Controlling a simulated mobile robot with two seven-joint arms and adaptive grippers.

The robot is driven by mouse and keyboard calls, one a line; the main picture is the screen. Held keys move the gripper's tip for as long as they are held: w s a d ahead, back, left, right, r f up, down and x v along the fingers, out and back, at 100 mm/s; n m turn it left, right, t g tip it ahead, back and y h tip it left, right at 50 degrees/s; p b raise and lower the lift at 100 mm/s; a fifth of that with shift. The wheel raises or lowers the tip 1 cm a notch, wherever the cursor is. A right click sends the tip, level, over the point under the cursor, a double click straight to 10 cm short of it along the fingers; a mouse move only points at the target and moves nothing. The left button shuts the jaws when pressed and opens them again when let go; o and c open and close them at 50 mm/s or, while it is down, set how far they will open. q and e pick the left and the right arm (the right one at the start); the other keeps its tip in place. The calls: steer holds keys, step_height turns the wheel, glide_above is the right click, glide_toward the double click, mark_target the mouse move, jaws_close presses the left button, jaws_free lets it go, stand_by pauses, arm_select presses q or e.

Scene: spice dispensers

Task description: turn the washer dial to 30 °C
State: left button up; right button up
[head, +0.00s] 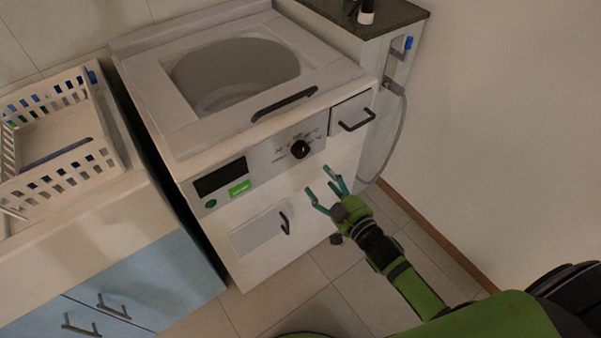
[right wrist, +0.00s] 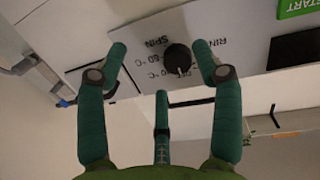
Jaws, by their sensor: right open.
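The white washer (head: 270,215) stands in the middle of the head view. Its black round dial (head: 300,149) sits on the grey front panel, with small labels around it that are hard to read there. In the right wrist view the dial (right wrist: 179,58) shows between the fingers, with labels such as SPIN and °C marks printed upside down around it. My right gripper (head: 322,192) is open and empty, below and a little right of the dial, apart from it. Its teal fingers also show in the right wrist view (right wrist: 160,62). My left gripper is not in view.
A dark display (head: 220,178) and a green START button (head: 240,188) are left of the dial. A drawer handle (head: 357,121) is to the right, and a door handle (head: 285,222) is below. A white basket (head: 95,165) stands on the left counter. Floor in front is free.

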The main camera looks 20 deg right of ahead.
mark_target(303, 154)
steer(key=shift+t+y, duration=0.3)
steer(key=shift+t, duration=0.2)
steer(key=w+r, duration=0.1)
steer(key=w, duration=0.1)
steer(key=w+a+r, duration=0.1)
steer(key=w, duration=0.1)
steer(key=w+a+r, duration=0.1)
steer(key=w, duration=0.1)
steer(key=shift+a+r, duration=0.25)
steer(key=shift+r, duration=0.1)
steer(key=shift+w+a, duration=0.2)
steer(key=shift+w, duration=0.3)
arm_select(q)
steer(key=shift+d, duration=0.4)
